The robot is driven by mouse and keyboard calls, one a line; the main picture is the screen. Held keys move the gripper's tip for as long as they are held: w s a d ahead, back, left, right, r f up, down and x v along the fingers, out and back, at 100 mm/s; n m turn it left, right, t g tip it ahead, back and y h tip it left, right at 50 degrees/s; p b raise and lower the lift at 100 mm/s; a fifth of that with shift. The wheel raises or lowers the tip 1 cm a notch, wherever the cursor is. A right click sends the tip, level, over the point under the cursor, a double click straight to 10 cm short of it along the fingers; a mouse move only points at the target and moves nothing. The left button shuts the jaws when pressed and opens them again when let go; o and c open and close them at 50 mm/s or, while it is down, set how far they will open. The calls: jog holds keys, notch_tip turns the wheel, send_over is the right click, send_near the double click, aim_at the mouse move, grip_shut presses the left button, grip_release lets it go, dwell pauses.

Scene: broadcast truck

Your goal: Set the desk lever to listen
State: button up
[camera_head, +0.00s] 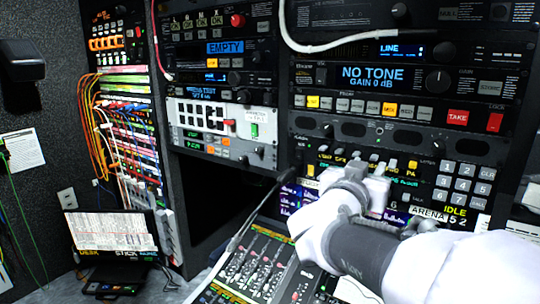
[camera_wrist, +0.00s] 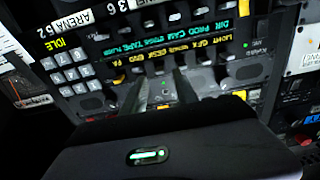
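The intercom panel (camera_head: 430,188) has a row of small levers under lit labels, a keypad and a yellow IDLE readout. In the wrist view it appears tilted, with the DESK label (camera_wrist: 157,56) in the row beside END and PA. The desk lever beneath that label is small and dark, close to my fingertips; its position cannot be made out. My gripper (camera_wrist: 161,82) is open, its two fingers apart and pointing at this lever row, with nothing clearly held between them. In the head view my gripper (camera_head: 372,172) and arm cover part of the panel.
Above the panel are a NO TONE unit (camera_head: 372,78) and a red TAKE button (camera_head: 458,117). A sloped mixer desk (camera_head: 262,262) lies below left. A white cable (camera_head: 320,46) arcs across the upper rack.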

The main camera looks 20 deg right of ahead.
aim_at(373, 159)
jog(key=x, duration=0.4)
jog(key=shift+w+d, duration=0.25)
jog(key=shift+d, duration=0.05)
jog(key=shift+r, duration=0.1)
grip_shut()
